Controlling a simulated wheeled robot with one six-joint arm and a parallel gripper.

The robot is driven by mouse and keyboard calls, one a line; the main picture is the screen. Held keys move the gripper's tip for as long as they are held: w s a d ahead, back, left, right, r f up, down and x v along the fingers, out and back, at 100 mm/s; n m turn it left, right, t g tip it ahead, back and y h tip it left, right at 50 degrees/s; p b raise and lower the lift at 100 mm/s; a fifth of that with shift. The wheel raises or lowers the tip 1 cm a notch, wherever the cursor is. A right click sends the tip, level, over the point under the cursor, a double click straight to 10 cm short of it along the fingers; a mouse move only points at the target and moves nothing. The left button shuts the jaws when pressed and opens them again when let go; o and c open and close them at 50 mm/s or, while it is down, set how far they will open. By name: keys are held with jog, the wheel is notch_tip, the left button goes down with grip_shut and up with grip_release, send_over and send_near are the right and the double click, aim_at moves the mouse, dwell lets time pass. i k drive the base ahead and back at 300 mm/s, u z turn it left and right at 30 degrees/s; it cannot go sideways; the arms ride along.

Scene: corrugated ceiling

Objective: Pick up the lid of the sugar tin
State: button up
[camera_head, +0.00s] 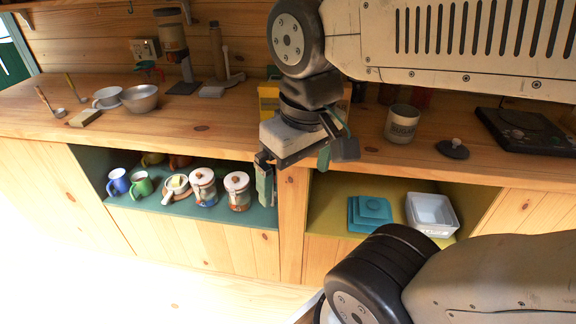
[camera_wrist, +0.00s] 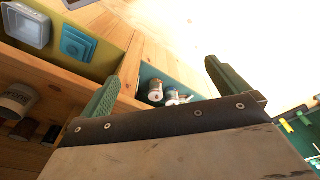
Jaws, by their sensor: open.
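A white tin (camera_head: 402,124) with dark lettering, too small to read surely, stands open on the wooden counter; it also shows in the wrist view (camera_wrist: 17,97). A dark round lid (camera_head: 453,149) with a knob lies on the counter to its right, apart from it. I cannot make out this lid in the wrist view. My gripper (camera_head: 294,172) is open and empty, left of the tin and in front of the counter edge. Its two green fingers stand wide apart in the wrist view (camera_wrist: 163,72).
Two lidded jars (camera_head: 203,188) (camera_head: 238,191) and several mugs stand in the teal cubby. The yellow cubby holds teal dishes (camera_head: 370,212) and a white dish (camera_head: 432,214). A black hob (camera_head: 527,130) lies right of the lid. A yellow box (camera_head: 268,98) stands behind my gripper.

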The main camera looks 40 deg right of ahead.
aim_at(452, 149)
jog(key=z, duration=1.6)
